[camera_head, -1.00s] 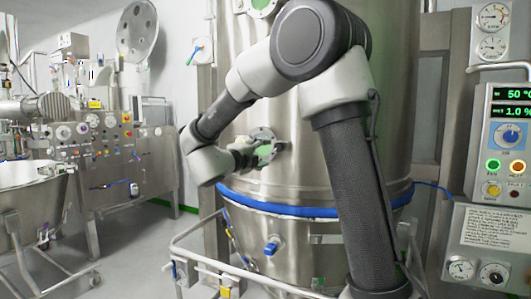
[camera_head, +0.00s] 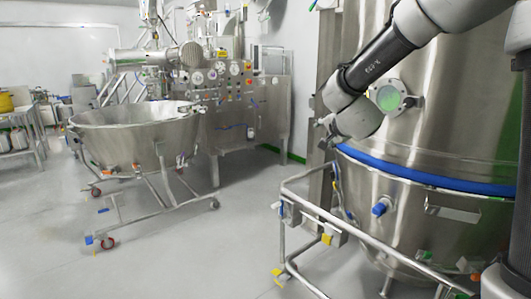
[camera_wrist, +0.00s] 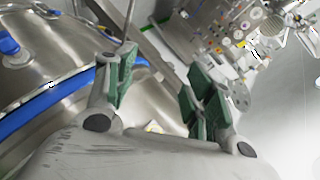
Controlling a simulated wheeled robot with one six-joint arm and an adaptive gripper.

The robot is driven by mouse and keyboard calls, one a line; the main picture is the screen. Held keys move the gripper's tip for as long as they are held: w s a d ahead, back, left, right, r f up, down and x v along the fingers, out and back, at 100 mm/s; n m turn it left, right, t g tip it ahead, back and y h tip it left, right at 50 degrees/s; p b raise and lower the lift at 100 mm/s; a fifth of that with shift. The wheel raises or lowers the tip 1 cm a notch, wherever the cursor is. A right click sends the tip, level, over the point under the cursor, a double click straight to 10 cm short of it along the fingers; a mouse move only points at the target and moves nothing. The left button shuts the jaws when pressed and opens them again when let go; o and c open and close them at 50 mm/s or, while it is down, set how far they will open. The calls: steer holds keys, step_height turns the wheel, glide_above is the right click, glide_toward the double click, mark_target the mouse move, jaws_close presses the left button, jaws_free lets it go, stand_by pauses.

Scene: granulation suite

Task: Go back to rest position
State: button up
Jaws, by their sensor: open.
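My gripper (camera_wrist: 160,82) is open and empty in the wrist view, its green-padded fingers well apart. The head view shows my arm reaching in from the right, bent down beside the large steel vessel (camera_head: 440,140). The gripper end (camera_head: 326,128) is small there, left of the vessel's round green-glassed port (camera_head: 388,97) and apart from it. The vessel's blue band (camera_head: 425,176) runs just below my wrist. The wrist view also shows the blue band (camera_wrist: 40,103) to the left of the fingers.
A wheeled steel bowl (camera_head: 125,140) stands at left. A control cabinet (camera_head: 265,105) with many knobs is behind it. The vessel's tubular frame (camera_head: 330,235) juts out at the lower right. The grey floor (camera_head: 190,255) between bowl and frame is clear.

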steer(key=s+d+f+n+g+y, duration=0.1)
steer(key=s+f+n+g, duration=0.15)
steer(key=s, duration=0.35)
steer(key=s+f+n+g+y, duration=0.1)
steer(key=s+n+g, duration=0.1)
steer(key=s+n, duration=0.3)
steer(key=s+d+f+n+g+y, duration=0.1)
steer(key=s+n+g, duration=0.15)
steer(key=s, duration=0.55)
steer(key=s+d+r+n+g+h, duration=0.1)
steer(key=s+d+h, duration=0.1)
steer(key=s+d, duration=0.5)
steer(key=s+d+r+n+g+h, duration=0.1)
steer(key=s+d, duration=0.6)
steer(key=s, duration=0.5)
steer(key=shift+s+h, duration=0.4)
